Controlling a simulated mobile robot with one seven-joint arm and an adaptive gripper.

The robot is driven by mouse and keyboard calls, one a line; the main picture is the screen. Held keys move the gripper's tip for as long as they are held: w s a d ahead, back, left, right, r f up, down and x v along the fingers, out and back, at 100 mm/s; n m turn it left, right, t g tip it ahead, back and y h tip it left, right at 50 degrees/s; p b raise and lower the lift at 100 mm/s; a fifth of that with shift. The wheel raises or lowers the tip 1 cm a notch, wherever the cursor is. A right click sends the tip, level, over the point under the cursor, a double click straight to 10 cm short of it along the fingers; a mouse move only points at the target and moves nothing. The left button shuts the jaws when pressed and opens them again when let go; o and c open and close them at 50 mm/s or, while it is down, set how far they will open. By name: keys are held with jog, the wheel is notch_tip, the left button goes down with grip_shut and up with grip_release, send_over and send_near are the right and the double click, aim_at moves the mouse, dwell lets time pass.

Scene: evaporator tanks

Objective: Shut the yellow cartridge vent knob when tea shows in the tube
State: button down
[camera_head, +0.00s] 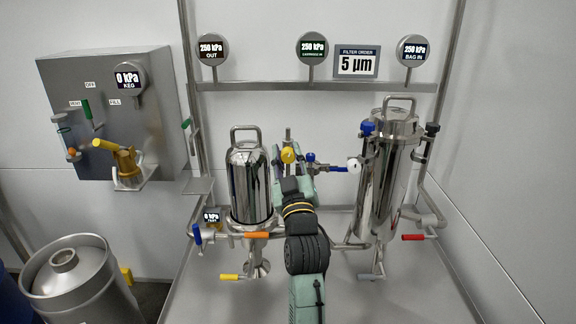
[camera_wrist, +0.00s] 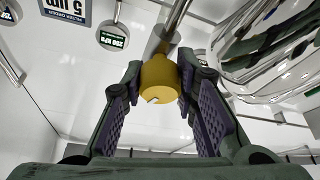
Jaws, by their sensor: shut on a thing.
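The yellow vent knob (camera_head: 288,155) sits on a thin steel pipe, to the right of the shiny cartridge housing (camera_head: 250,185). In the wrist view the yellow knob (camera_wrist: 158,80) is between the purple pads of my gripper (camera_wrist: 160,82), which is shut on it. The knob's near face has a small white notch. In the head view my gripper (camera_head: 289,165) reaches up to the knob from below, and my arm hides part of the pipework behind. I cannot make out tea in a tube by the knob in either view.
Gauges above read 250 kPa (camera_head: 312,48). A steel keg (camera_head: 75,275) stands at the lower left.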

jog(key=shift+f+n+g+y+b, duration=0.1)
jog(key=shift+n+g+y+b, duration=0.35)
jog(key=shift+n+b, duration=0.65)
jog(key=shift+n+g+y+b, duration=0.15)
jog(key=shift+n+y+b, duration=0.55)
jog(key=shift+n, duration=0.7)
jog(key=c, duration=1.2)
grip_release()
jog(key=shift+c, duration=0.2)
jog(key=shift+s, duration=0.1)
jog(key=v, duration=1.1)
jog(key=shift+s+d, duration=0.15)
jog(key=shift+s, duration=0.2)
